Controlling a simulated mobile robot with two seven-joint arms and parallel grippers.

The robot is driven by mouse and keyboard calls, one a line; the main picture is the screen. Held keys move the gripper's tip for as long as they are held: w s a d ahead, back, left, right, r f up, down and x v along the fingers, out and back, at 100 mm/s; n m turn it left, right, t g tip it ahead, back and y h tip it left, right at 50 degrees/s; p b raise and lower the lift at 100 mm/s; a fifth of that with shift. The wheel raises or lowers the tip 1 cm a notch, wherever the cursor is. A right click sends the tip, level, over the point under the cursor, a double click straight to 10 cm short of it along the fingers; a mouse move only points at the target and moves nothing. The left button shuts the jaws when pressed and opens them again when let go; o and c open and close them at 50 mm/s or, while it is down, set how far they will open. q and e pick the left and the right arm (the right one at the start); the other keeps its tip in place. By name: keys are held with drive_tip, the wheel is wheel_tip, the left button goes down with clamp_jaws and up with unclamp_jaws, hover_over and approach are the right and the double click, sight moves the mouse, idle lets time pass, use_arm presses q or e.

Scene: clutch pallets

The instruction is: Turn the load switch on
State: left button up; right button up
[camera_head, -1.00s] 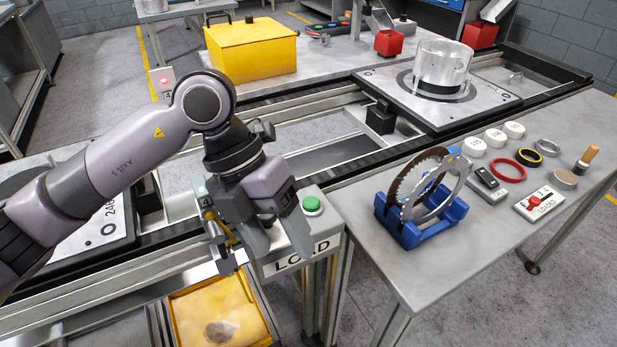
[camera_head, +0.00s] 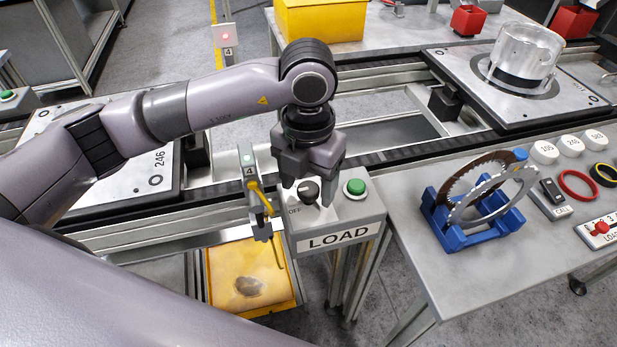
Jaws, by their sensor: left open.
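The load switch (camera_head: 308,192) is a black rotary knob on top of a grey box (camera_head: 366,209) labelled LOAD. The word OFF shows at the knob's left, and a green button (camera_head: 355,187) sits to its right. My left gripper (camera_head: 306,188) points down with its fingers apart at the knob, one on either side of it in this view. Whether the fingers touch the knob, I cannot tell. The knob's upper part and any ON mark are partly hidden by the gripper. My right gripper is not in view.
A yellow hooked lever (camera_head: 262,198) stands close at the box's left, above a yellow tray (camera_head: 222,270). A grey table (camera_head: 440,290) at the right holds a blue stand (camera_head: 455,238) with toothed rings. The conveyor rail runs behind the box.

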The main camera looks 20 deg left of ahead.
use_arm(q)
drive_tip(key=c, duration=1.1)
drive_tip(key=shift+o, duration=0.2)
drive_tip(key=shift+w+f+m+b, duration=0.1)
drive_tip(key=shift+f+m+b, duration=0.1)
drive_tip(key=shift+m+b, duration=0.7)
drive_tip(key=m+b, duration=0.5)
drive_tip(key=b, duration=0.1)
drive_tip(key=shift+m+b, duration=0.3)
drive_tip(key=shift+m, duration=0.1)
drive_tip(key=shift+m+b, duration=0.6)
drive_tip(key=shift+m, duration=0.1)
drive_tip(key=shift+r+m+b, duration=0.2)
drive_tip(key=shift+m+b, duration=0.7)
drive_tip(key=shift+m, duration=0.5)
